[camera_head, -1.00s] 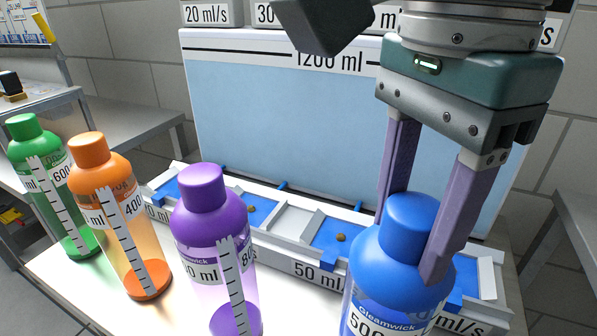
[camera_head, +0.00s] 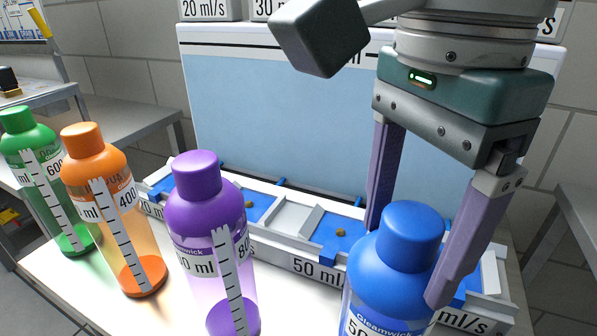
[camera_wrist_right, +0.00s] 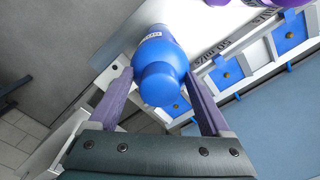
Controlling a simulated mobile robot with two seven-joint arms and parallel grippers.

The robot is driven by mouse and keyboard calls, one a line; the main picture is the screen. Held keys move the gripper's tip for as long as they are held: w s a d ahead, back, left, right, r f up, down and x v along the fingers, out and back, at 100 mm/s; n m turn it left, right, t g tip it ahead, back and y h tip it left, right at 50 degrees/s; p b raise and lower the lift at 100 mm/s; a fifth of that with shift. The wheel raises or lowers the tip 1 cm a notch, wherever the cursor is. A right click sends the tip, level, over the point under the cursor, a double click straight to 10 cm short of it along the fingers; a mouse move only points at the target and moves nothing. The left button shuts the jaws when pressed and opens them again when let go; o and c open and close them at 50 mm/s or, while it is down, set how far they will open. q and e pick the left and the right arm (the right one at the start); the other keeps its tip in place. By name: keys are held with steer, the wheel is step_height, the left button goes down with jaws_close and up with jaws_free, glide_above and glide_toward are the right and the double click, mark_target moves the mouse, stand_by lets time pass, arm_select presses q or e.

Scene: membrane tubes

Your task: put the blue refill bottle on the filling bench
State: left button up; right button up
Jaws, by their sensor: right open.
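The blue refill bottle (camera_head: 393,262) stands upright at the front right of the white bench top, its lower part cut off by the picture's edge. My right gripper (camera_head: 405,262) is open, its purple fingers pointing down on either side of the bottle's cap and shoulder. In the right wrist view the blue bottle (camera_wrist_right: 160,78) sits between the two spread fingers, with a gap visible beside its cap. Whether a finger touches the shoulder I cannot tell. My left gripper is not visible. I cannot tell which surface is the filling bench.
Purple (camera_head: 207,240), orange (camera_head: 105,205) and green (camera_head: 45,180) bottles stand in a row to the left. Behind them is a low rack with blue slots (camera_head: 335,235), then a large pale-blue tank marked 1200 ml (camera_head: 280,110). A grey bench (camera_head: 125,125) stands at the back left.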

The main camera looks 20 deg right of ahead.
steer(key=shift+r, duration=0.1)
steer(key=shift+r+p, duration=0.25)
steer(key=shift+p, duration=0.15)
step_height(320, 180, up, 12)
steer(key=p, duration=0.7)
steer(key=shift+f, duration=0.2)
